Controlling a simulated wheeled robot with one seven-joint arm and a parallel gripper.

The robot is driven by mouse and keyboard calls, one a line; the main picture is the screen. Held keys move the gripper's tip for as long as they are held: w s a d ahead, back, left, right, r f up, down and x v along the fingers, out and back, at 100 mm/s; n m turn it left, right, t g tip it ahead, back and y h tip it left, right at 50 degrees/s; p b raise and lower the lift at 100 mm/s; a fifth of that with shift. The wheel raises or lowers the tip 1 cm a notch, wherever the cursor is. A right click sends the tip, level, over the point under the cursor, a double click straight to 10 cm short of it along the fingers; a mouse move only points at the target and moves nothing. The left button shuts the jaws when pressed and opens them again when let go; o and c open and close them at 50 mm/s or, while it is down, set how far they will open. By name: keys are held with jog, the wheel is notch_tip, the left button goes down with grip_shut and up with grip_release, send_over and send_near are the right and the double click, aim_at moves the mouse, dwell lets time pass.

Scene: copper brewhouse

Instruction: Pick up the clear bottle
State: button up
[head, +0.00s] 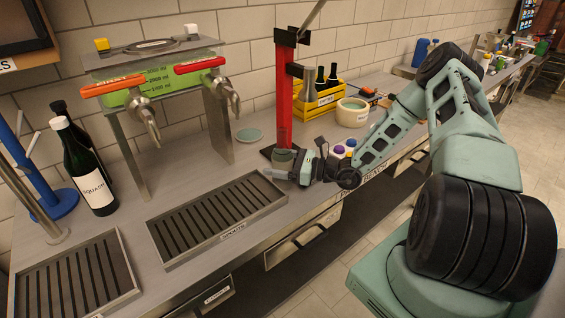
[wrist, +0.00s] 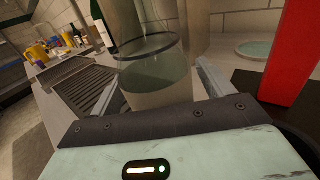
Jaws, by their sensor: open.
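The clear bottle (wrist: 155,72) is see-through, with a dark ring round it and a pale lower part. In the wrist view it stands between the two fingers of my gripper (wrist: 158,90), which are spread on either side of it. I cannot tell whether either finger touches it. In the head view the clear bottle (head: 283,158) is small, upright at the foot of the red stand, and partly hidden by my gripper (head: 283,172). My gripper reaches it from the right, low over the counter.
The red stand (head: 284,95) rises close behind the bottle. A slotted drip tray (head: 215,216) lies to the left, below a tap dispenser (head: 155,85). Dark bottles (head: 90,175) stand far left. A yellow crate (head: 320,103) and a cream pot (head: 352,112) are behind to the right.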

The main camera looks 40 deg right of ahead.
jog(key=shift+w+a, duration=0.1)
jog(key=shift+w, duration=0.05)
jog(key=c, duration=1.2)
